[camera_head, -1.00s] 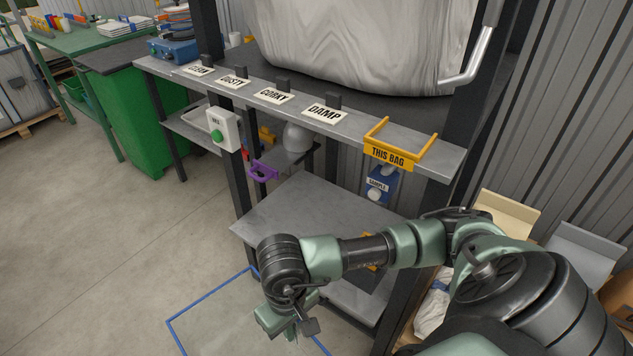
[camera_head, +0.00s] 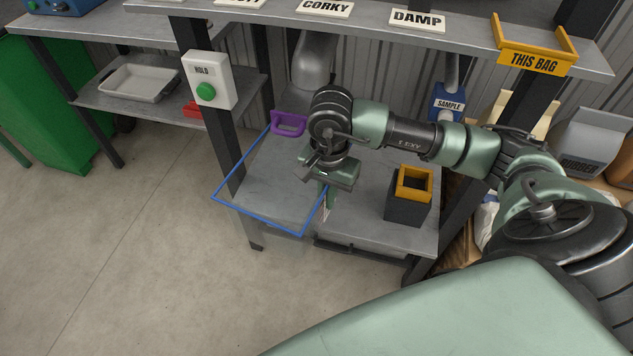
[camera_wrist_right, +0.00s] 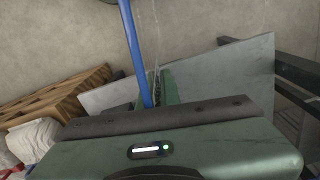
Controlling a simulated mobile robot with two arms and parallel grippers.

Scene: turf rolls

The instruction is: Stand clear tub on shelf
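The clear tub shows mainly as its blue rim (camera_head: 255,217); its see-through walls are hard to make out. My right gripper (camera_head: 328,198) is at the right side of the rim and appears shut on it. In the right wrist view the blue rim (camera_wrist_right: 133,45) runs down to the green fingers (camera_wrist_right: 160,88). The grey lower shelf (camera_head: 365,223) lies behind and beneath the tub in the head view. The rim's left front corner reaches past the shelf's left post. I cannot tell whether the tub touches the shelf. My left gripper is out of view.
A dark box with a yellow top frame (camera_head: 415,183) stands on the shelf's right part. A purple handle (camera_head: 288,124) is near the rim's far corner. A post with a HOLD button box (camera_head: 208,81) stands at left. The upper ledge (camera_head: 370,25) overhangs. Floor is clear at left.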

